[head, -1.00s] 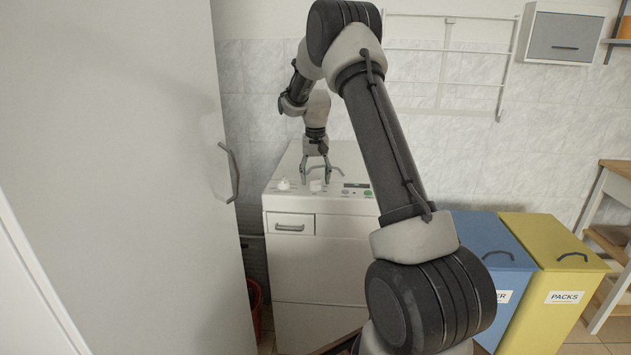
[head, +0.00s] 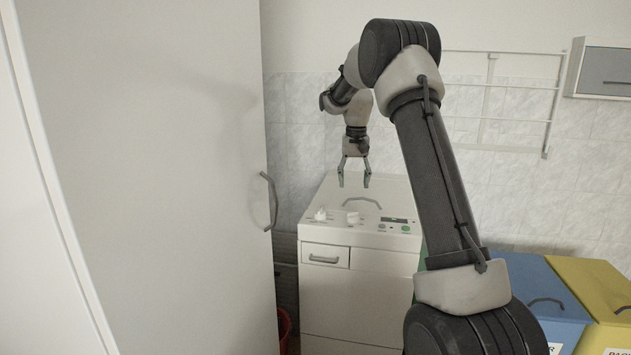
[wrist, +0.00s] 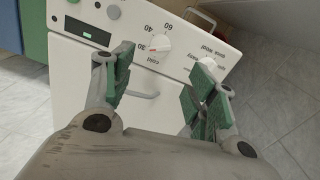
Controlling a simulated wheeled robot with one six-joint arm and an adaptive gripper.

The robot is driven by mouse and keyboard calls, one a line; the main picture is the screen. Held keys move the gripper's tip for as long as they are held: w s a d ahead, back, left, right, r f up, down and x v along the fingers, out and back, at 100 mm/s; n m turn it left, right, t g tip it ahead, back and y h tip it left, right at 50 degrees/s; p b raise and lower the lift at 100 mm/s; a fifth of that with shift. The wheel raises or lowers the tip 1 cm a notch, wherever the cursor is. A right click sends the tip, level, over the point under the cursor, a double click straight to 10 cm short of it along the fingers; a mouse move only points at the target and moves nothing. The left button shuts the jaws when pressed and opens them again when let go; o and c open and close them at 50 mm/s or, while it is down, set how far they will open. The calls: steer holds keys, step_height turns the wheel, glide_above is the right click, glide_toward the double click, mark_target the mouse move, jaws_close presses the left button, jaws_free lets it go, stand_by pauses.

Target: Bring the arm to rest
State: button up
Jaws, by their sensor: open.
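My gripper (head: 354,180) is open and empty, pointing down above the top of the white washing machine (head: 325,300). In the wrist view, my gripper (wrist: 155,90) shows its two green-padded fingers spread apart with nothing between them. Beyond the fingers are the machine's dials, one dial (wrist: 158,43) marked with numbers, and a small display (wrist: 88,30). In the head view my arm reaches up and over from the lower right, bent at the elbow.
A tall pale cabinet door (head: 150,180) with a curved handle (head: 269,200) stands close on the left. A blue bin (head: 535,285) and a yellow bin (head: 600,280) stand at the right. A wall rack (head: 500,100) and a grey wall cabinet (head: 604,70) are behind. A red bucket (head: 284,325) sits low beside the machine.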

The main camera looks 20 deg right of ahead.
steer(key=shift+w, duration=0.1)
steer(key=s+a+r+n+t, duration=0.1)
steer(key=s+a+r, duration=0.1)
steer(key=s, duration=1.1)
steer(key=s+a+r+n+t, duration=0.2)
steer(key=s+a+r, duration=0.1)
steer(key=s, duration=1.1)
steer(key=s+a+r+n+t, duration=0.1)
steer(key=s+a, duration=0.4)
steer(key=s, duration=0.8)
steer(key=shift+s+r+n, duration=0.35)
steer(key=shift+r+n, duration=0.25)
steer(key=shift+r, duration=0.3)
